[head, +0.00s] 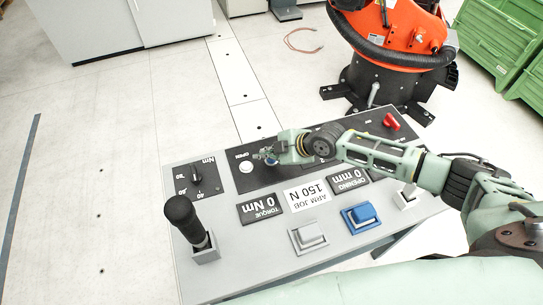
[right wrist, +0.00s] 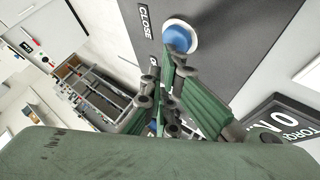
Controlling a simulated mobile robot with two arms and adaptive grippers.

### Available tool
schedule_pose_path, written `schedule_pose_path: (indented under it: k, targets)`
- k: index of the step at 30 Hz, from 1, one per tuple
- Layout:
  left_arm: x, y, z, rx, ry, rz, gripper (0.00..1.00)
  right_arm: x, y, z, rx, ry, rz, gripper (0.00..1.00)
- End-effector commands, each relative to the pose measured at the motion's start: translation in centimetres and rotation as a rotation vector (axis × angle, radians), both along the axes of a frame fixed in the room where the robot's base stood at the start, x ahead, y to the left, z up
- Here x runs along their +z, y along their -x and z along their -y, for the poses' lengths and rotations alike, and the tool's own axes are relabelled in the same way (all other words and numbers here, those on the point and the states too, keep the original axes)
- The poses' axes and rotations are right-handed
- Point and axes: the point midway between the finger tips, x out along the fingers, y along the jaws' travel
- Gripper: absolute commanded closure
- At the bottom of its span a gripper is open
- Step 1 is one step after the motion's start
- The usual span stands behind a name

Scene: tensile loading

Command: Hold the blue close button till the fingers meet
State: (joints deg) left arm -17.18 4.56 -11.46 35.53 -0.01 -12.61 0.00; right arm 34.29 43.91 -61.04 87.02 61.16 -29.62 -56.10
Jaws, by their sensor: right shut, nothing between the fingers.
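The blue close button (right wrist: 178,38) is a round dome beside a CLOSE label in the right wrist view. In the head view it is largely hidden behind my gripper. My right gripper (head: 266,156) is shut and empty over the upper left of the control panel (head: 239,279). Its fingertips (right wrist: 171,66) are at the button's lower edge in the wrist view; I cannot tell whether they touch or press it. The opening display (head: 349,180) reads 0 mm and the torque display (head: 261,209) reads 0 Nm. My left gripper is out of view.
A white button (head: 246,166) marked OPEN sits left of my gripper. The panel also has a black joystick (head: 186,219), a dial (head: 195,176), a grey switch (head: 309,235), a blue switch (head: 361,216) and a red knob (head: 391,121). An orange robot (head: 398,32) stands behind.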

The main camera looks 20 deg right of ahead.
Motion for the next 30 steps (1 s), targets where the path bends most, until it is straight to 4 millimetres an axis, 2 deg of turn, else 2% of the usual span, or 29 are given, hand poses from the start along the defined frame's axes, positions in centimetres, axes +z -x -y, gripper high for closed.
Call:
schedule_pose_path:
  k: [4,17,30]
  targets:
    - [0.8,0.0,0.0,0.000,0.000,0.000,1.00,1.1,0.0,0.0,0.000,-0.001,0.001,1.00]
    - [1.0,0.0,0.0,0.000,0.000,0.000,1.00,1.4,-0.1,0.0,0.000,-0.001,0.002,1.00]
    - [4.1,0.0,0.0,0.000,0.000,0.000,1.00,5.7,-0.1,0.0,0.000,-0.001,0.002,1.00]
